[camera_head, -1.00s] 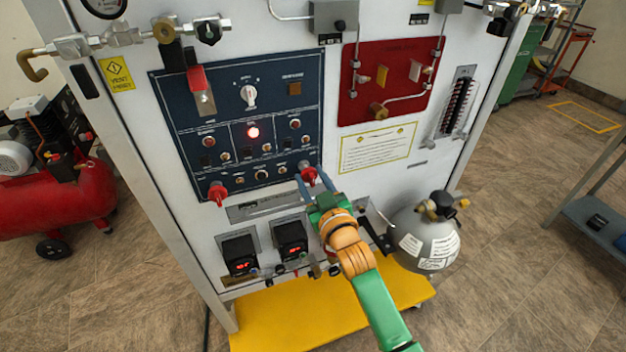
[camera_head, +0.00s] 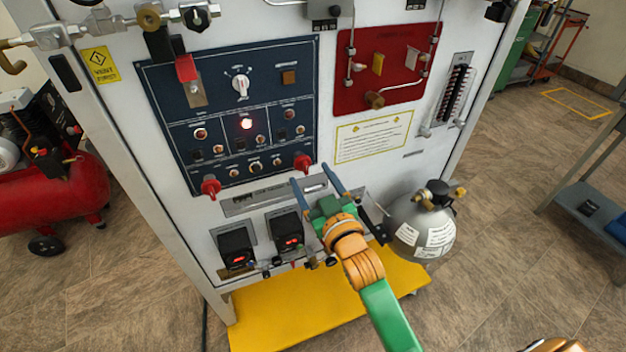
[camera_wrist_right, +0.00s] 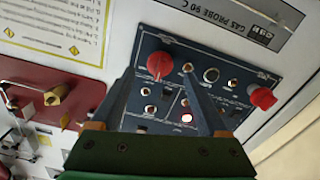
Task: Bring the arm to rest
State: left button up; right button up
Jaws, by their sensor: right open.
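My right gripper (camera_head: 312,175) is open and empty in front of the white trainer cabinet, its two blue-grey fingers spread. Its tips appear just below the right red knob (camera_head: 302,163) of the dark blue control panel (camera_head: 170,100), with a gap to it. In the wrist view the fingers (camera_wrist_right: 158,75) point towards the panel, and that red knob (camera_wrist_right: 160,65) shows between and beyond the tips. The left red knob (camera_head: 210,188) stands clear of the gripper. My left gripper is not in view.
Two small red displays (camera_head: 238,250) sit below the panel. A red compressor (camera_head: 70,195) is at left, a grey shelf (camera_head: 590,205) at right. Floor between is free.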

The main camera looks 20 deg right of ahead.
jog(key=shift+s, duration=1.2)
jog(key=shift+w, duration=0.1)
jog(key=shift+f, duration=0.1)
jog(key=s+f+g, duration=0.3)
jog(key=s+f, duration=0.1)
jog(key=f, duration=0.7)
jog(key=s+f+g, duration=0.3)
jog(key=s+f, duration=0.1)
jog(key=f, duration=0.6)
jog(key=s+f+g, duration=0.3)
jog(key=s+f, duration=0.1)
jog(key=f, duration=0.7)
jog(key=s+d+f+g, duration=0.1)
jog(key=s+f+g, duration=0.3)
jog(key=s, duration=0.9)
jog(key=s+d+f+g, duration=0.2)
jog(key=s+f+g, duration=0.2)
jog(key=s+f, duration=0.4)
jog(key=s, duration=0.5)
jog(key=shift+f+m+h, duration=0.3)
jog(key=shift+f, duration=0.1)
